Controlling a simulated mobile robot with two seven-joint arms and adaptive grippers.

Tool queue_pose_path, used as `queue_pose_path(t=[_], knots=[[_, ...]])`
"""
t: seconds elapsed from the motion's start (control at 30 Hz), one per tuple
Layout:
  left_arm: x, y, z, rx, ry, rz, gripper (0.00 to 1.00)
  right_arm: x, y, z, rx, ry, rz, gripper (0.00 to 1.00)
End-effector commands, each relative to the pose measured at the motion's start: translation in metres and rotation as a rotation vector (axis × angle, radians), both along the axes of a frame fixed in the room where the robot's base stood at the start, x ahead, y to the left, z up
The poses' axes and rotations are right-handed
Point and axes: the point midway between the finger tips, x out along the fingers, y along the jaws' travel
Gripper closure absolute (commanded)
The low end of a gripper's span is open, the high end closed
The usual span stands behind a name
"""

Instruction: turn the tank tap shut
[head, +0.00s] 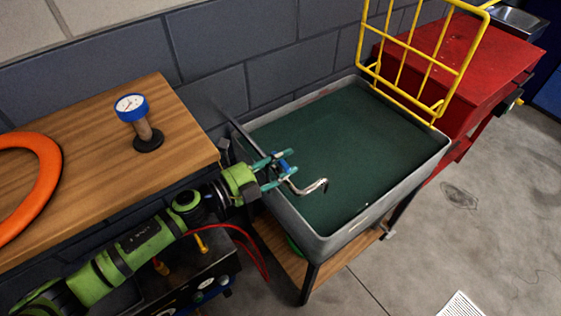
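The grey tank (312,232) with a dark green inside stands at the middle right. The tank tap (312,188) shows at its near left side, with a bent metal spout and a small blue part (284,163) that seems to be its handle. My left gripper (286,165) is at the tap, its two teal fingers spread on either side of the blue part. The fingers partly hide the tap, and I cannot tell whether they touch it. My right gripper is not in view.
A wooden bench with a blue-rimmed gauge (132,107) and an orange ring (45,190) is at the left. A yellow wire rack (425,60) stands at the tank's far right edge, before a red cabinet (480,60). The floor at the right is mostly clear.

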Motion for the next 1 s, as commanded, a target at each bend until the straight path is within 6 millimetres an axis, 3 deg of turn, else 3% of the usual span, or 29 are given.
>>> queue_pose_path(t=[0.43,0.8,1.0], knots=[[-0.004,0.007,-0.001,0.001,0.002,0.003,0.5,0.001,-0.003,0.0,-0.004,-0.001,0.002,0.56],[-0.045,0.069,-0.002,0.002,0.004,0.003,0.5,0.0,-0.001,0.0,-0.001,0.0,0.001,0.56],[-0.061,0.093,-0.001,0.002,0.002,0.003,0.5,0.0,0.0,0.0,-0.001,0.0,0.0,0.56]])
